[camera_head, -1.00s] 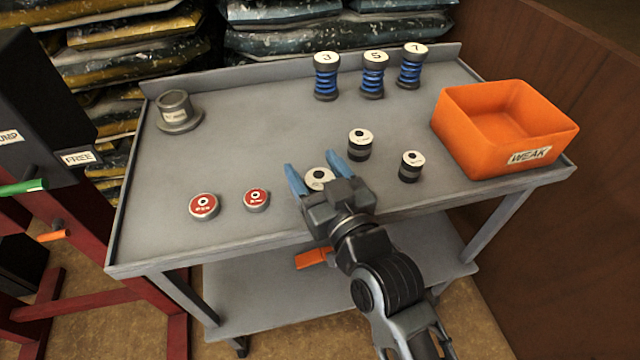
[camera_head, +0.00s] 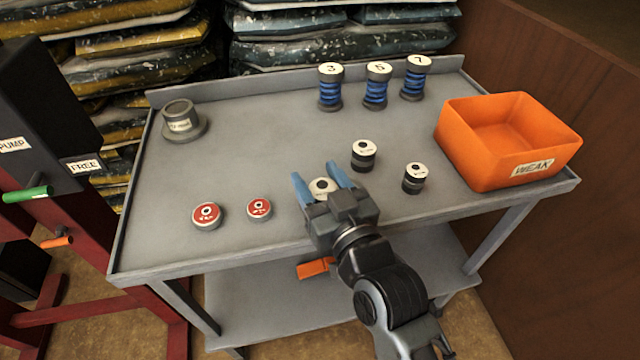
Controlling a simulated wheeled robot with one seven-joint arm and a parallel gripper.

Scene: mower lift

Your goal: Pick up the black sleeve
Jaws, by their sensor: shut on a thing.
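My gripper (camera_head: 316,175) is over the front middle of the grey table, its two blue fingers shut on a round white-topped sleeve (camera_head: 322,187). The sleeve's sides are mostly hidden by the fingers and gripper body; I cannot tell whether it touches the table. Two more black sleeves with white labelled tops stand upright to the right: one (camera_head: 363,158) further back, one (camera_head: 414,180) nearer the bin.
Two red-topped discs (camera_head: 207,215) lie front left. A grey flanged cup (camera_head: 181,120) stands back left. Three blue springs (camera_head: 375,88) marked 3, 5 and 7 stand at the back. An orange bin (camera_head: 545,166) labelled WEAK is at right. The table centre (camera_head: 260,140) is clear.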

